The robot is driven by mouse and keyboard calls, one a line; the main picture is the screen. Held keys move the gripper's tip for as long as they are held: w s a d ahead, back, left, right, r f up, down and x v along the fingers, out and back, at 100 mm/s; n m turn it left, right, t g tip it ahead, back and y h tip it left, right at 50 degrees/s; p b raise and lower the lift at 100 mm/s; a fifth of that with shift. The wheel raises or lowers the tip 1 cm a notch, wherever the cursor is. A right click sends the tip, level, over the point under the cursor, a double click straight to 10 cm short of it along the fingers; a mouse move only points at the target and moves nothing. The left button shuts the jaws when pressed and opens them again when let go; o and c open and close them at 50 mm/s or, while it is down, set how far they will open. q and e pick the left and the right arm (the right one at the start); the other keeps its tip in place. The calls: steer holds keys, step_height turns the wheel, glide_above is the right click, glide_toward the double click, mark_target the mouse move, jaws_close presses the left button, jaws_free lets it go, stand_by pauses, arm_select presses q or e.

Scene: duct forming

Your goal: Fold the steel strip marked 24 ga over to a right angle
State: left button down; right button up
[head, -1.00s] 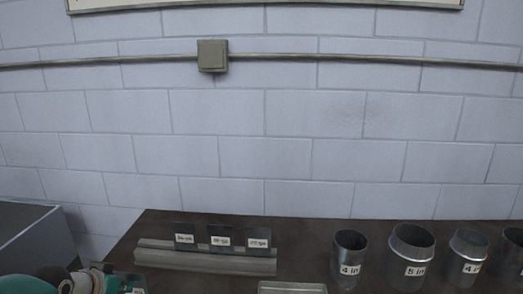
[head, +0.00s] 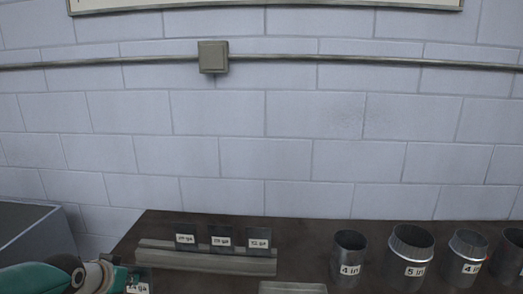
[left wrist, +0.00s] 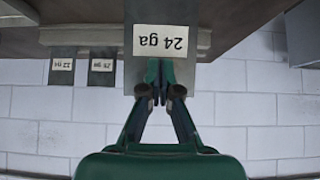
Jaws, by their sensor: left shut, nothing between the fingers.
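The steel strip marked 24 ga (head: 144,277) is at the bottom left of the head view, partly cut off by the frame edge. In the left wrist view the strip (left wrist: 134,75) is grey, with a white label that reads upside down. I cannot tell its bend angle. My left gripper (head: 118,279) is shut and empty, at the left side of the strip in the head view. In the left wrist view its closed fingertips (left wrist: 160,74) overlap the strip just below the label; I cannot tell whether they touch it. My right gripper is not in view.
A long grey bar (head: 205,260) on the dark bench (head: 310,232) carries three other labelled strips (head: 221,232). Labelled metal duct collars (head: 408,252) stand at the right. A grey block (head: 292,288) lies at the front. A grey bin (head: 35,232) is at far left.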

arm_select(q)
steer(key=shift+w+r, duration=0.35)
steer(key=shift+r, duration=0.05)
steer(key=shift+w+d, duration=0.1)
steer(key=shift+w, duration=0.55)
